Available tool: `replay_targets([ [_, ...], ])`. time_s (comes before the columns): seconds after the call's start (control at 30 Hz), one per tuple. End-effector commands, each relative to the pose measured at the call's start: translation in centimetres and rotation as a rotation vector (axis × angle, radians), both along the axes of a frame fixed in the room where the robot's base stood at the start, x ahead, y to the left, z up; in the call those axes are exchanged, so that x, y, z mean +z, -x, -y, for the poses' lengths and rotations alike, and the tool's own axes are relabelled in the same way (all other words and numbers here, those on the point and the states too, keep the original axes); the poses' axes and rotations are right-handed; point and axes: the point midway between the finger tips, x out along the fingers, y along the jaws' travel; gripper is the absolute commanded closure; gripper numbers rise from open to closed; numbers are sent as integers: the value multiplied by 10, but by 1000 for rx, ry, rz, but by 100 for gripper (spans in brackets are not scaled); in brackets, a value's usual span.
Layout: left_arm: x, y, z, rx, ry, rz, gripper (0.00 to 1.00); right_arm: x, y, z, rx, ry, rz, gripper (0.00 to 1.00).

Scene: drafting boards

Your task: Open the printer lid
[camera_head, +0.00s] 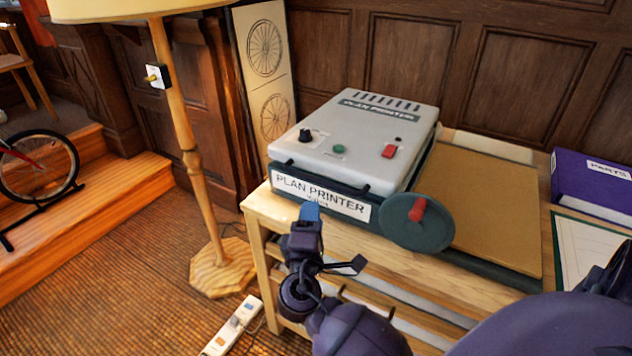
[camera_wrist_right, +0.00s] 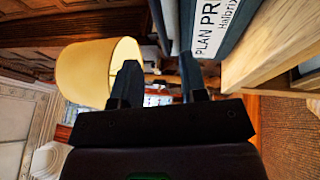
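The plan printer has a light grey lid (camera_head: 350,115) lying flat over its dark green base (camera_head: 345,222). The lid carries a black knob, a green button and a red switch. My right gripper (camera_head: 309,212) is in front of this label, below the lid's front edge. In the right wrist view its two fingers (camera_wrist_right: 158,78) are apart with nothing between them. My left gripper is not in view.
The printer stands on a wooden table (camera_head: 262,210). A round green disc with a red handle (camera_head: 417,212) is at its front right corner. A floor lamp (camera_head: 185,130) stands to the left. A purple binder (camera_head: 590,190) lies at right. Wall panelling is close behind the printer.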

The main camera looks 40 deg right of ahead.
Motion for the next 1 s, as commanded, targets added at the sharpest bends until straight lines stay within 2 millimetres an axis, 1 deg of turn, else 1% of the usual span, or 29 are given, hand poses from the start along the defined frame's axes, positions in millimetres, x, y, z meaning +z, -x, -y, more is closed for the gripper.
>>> replay_targets([
  [0.17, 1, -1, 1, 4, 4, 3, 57, 6, -16, 16, 1, 3, 3, 60],
  [0.4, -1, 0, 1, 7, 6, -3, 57, 12, -45, 45, 1, 1, 1, 60],
  [0.6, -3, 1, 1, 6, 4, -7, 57, 16, -64, 63, 2, 1, 0, 60],
  [0.8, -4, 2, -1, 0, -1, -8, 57, 18, -71, 71, 3, -2, -1, 60],
  [1.0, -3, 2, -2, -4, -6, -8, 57, 18, -72, 72, 2, -2, -1, 60],
])
